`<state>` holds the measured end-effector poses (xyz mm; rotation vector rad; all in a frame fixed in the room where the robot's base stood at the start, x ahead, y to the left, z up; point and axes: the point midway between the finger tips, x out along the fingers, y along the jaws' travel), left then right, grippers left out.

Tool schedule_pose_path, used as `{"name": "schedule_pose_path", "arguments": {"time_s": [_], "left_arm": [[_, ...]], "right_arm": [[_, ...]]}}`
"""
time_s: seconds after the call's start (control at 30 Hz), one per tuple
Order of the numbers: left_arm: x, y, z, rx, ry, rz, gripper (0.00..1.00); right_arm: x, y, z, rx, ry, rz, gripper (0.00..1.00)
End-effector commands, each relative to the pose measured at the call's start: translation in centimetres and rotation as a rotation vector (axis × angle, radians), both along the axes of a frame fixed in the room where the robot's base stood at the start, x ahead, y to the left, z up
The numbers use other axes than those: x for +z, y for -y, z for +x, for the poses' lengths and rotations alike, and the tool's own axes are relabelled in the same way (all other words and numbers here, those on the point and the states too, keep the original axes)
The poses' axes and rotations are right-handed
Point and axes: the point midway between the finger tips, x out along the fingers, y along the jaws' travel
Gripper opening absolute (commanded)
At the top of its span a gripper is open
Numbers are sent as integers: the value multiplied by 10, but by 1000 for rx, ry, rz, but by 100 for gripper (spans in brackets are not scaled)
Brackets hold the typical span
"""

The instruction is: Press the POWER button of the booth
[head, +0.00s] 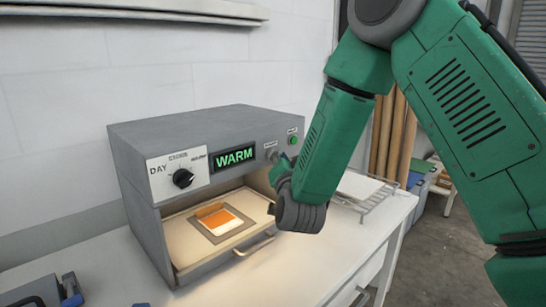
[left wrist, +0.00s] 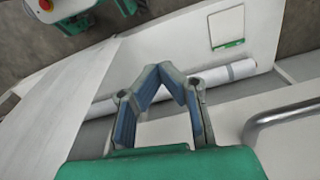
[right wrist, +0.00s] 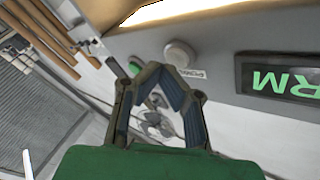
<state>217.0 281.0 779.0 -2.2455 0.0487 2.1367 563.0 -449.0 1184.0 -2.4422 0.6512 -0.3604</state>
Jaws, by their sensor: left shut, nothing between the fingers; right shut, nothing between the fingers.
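The booth (head: 225,125) is a grey box on the white table, with a lit green WARM display (head: 235,157) and a black dial (head: 182,178). The round grey POWER button (right wrist: 180,53) is beside its label and a green round light (right wrist: 135,66). My left gripper (left wrist: 165,70) is shut and empty, away from the booth.
The booth's lit opening holds a tray (head: 190,258) with a handle and an orange and white sheet (head: 219,220). A wire rack (head: 372,200) stands to the right. A white roll (left wrist: 232,72) lies in the left wrist view. A blue-grey item (head: 40,293) is at lower left.

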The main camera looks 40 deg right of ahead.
Motion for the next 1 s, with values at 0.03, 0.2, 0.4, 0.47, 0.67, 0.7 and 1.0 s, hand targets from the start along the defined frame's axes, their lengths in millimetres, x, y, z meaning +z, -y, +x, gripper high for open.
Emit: {"name": "schedule_pose_path", "arguments": {"time_s": [0.03, 0.2, 0.4, 0.47, 0.67, 0.7, 1.0], "left_arm": [[0, 0, 0, 0, 0, 0, 0], [-2, 0, 0, 0, 0, 0, 0], [-3, 0, 0, 0, 0, 0, 0], [-4, 0, 0, 0, 0, 0, 0], [-5, 0, 0, 0, 0, 0, 0], [-5, 0, 0, 0, 0, 0, 0], [-5, 0, 0, 0, 0, 0, 0]], "right_arm": [[0, 0, -3, 0, -1, 1, 0], [0, 2, -19, 0, -2, -1, 0], [-1, 4, -39, -1, -2, 1, 0], [-1, 4, -45, -2, -1, 0, 0], [0, 5, -58, -1, 0, 0, 0], [0, 5, -59, 0, 0, 0, 0], [0, 5, -59, -1, 0, 0, 0]]}}
